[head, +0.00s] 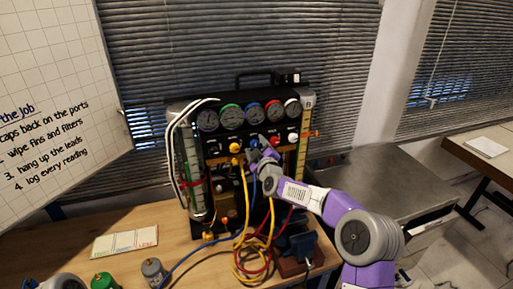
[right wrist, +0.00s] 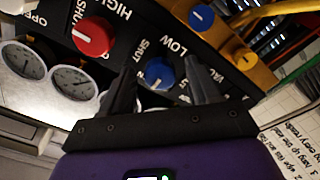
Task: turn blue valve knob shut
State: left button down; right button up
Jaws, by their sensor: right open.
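The blue valve knob (right wrist: 160,73) sits on the black panel in the right wrist view, near printed SHUT and LOW lettering. A small pale mark shows on its face. My right gripper (right wrist: 161,64) is open, with one finger on each side of the knob. I cannot tell whether the fingers touch it. My left gripper is not in view.
A red knob (right wrist: 93,36) and a blue round cap (right wrist: 201,16) are close by on the panel. Yellow, red and blue hoses (head: 248,262) hang at the rig's front. A green canister (head: 103,281) and a card (head: 124,242) are on the bench at left.

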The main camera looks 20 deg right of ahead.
jog(key=c, duration=1)
jog(key=shift+c, duration=0.2)
jog(key=shift+m+b, duration=5.65)
jog(key=shift+m, duration=3.25)
